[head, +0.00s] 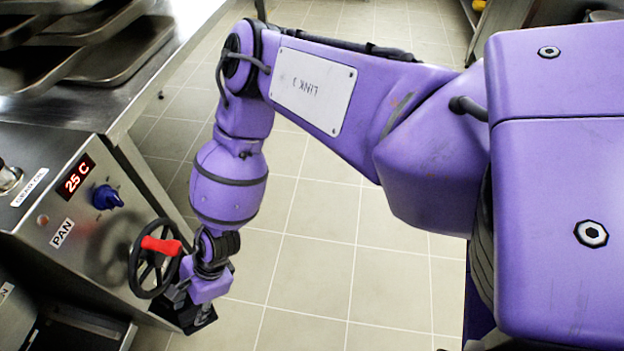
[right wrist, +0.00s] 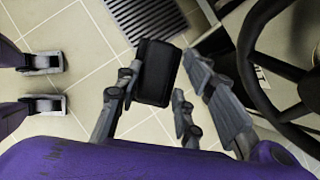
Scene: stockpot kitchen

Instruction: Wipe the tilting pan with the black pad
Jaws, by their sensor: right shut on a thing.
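The black pad (right wrist: 157,72) is held between the fingers of my right gripper (right wrist: 160,98), over the tiled floor in the right wrist view. In the head view my right gripper (head: 194,312) points down beside the handwheel, with dark parts at its tip; I cannot clearly separate pad from fingers there. The tilting pan shows as a steel front panel (head: 85,222) marked PAN with a red 25 C display. Its black handwheel (head: 137,264) has a red knob (head: 161,245). The pan's inside surface is not clearly in view. My left gripper is not in view.
A blue dial (head: 107,197) sticks out of the panel. Steel trays (head: 128,50) are stacked at the upper left. The handwheel also shows close beside my right fingers in the wrist view (right wrist: 252,62). Tiled floor (head: 315,265) is open to the right.

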